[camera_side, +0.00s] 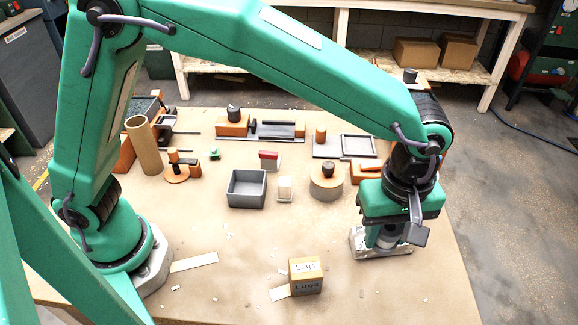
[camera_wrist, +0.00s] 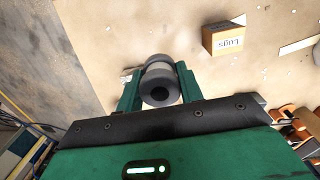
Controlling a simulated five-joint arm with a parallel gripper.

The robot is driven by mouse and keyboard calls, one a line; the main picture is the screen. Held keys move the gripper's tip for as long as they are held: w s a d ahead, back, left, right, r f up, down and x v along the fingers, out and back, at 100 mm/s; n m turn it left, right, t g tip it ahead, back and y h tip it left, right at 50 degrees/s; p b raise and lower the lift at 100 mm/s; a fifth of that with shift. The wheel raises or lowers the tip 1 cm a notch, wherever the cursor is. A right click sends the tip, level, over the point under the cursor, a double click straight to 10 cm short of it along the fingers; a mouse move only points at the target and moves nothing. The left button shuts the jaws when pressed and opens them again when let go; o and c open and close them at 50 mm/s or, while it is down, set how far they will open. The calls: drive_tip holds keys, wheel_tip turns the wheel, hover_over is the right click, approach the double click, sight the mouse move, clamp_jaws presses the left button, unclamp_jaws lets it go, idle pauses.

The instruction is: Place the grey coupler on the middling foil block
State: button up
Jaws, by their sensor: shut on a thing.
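My gripper (camera_side: 387,240) points down at the right of the table in the side view and is shut on the grey coupler (camera_wrist: 160,84). In the wrist view the coupler is a grey cylinder with a dark hole in its end and a paler band, held between both green fingers. A pale silvery block (camera_side: 365,250), which looks like foil, is right under or behind the fingers in the side view. The fingers hide much of it, so I cannot tell whether the coupler touches it. A smaller whitish block (camera_side: 285,188) stands further left.
A cardboard box marked Lugs (camera_side: 305,276) stands at the front; it also shows in the wrist view (camera_wrist: 222,38). A grey open bin (camera_side: 247,202) and a round block with a dark knob (camera_side: 326,188) stand behind. The table's right edge is near my gripper.

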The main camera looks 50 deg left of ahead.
drive_tip(key=w+a+f, duration=0.1)
drive_tip(key=w+f, duration=0.1)
drive_tip(key=w, duration=0.1)
drive_tip(key=w+a+f, duration=0.1)
drive_tip(key=w+f, duration=0.1)
drive_tip(key=w, duration=0.1)
drive_tip(key=w+a+f, duration=0.2)
drive_tip(key=w, duration=0.1)
drive_tip(key=shift+w+a+f, duration=0.1)
drive_tip(key=shift+w, duration=0.1)
drive_tip(key=shift+f, duration=0.1)
drive_tip(key=shift+f, duration=1.9)
drive_tip(key=shift+f, duration=0.15)
drive_tip(key=o, duration=1)
drive_tip(key=shift+c, duration=0.2)
drive_tip(key=shift+r, duration=0.2)
